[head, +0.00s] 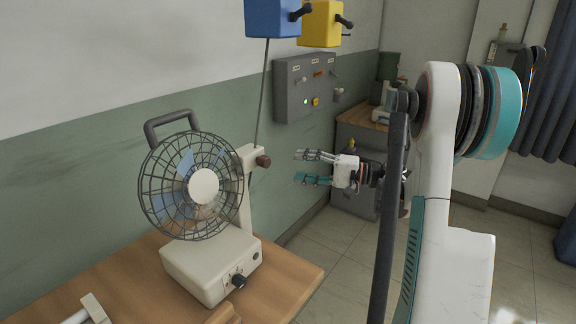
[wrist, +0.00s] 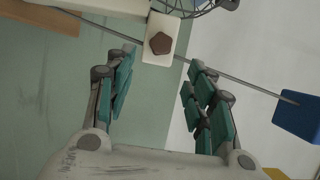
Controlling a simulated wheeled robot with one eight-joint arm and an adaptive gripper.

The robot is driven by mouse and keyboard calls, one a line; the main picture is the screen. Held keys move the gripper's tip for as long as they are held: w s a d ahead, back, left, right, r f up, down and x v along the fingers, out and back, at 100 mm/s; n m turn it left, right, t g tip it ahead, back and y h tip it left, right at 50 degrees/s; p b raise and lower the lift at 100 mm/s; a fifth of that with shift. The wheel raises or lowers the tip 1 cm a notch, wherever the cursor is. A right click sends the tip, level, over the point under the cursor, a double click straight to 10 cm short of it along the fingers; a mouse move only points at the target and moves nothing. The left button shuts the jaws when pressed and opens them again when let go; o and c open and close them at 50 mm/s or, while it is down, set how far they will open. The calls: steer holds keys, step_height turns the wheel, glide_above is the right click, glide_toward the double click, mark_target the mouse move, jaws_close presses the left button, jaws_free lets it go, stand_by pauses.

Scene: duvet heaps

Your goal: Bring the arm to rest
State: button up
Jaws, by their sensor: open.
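My gripper (head: 314,168) is open and empty. In the head view it is held in the air to the right of the fan, fingers pointing left. In the wrist view my gripper (wrist: 158,82) shows its two teal-padded fingers spread apart, with nothing between them. A cream post with a brown knob (head: 263,161) stands just left of the fingertips in the head view. The knob also shows in the wrist view (wrist: 160,43), beyond the fingertips and apart from them. My arm fills the right part of the head view.
A caged fan (head: 203,187) on a cream base stands on a wooden table (head: 290,278). A grey switch panel (head: 300,105) is on the wall. Blue (head: 272,17) and yellow (head: 318,25) boxes are above. A cabinet (head: 355,195) stands behind my gripper. Floor right of the table looks clear.

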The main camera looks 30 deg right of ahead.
steer(key=shift+v, duration=0.9)
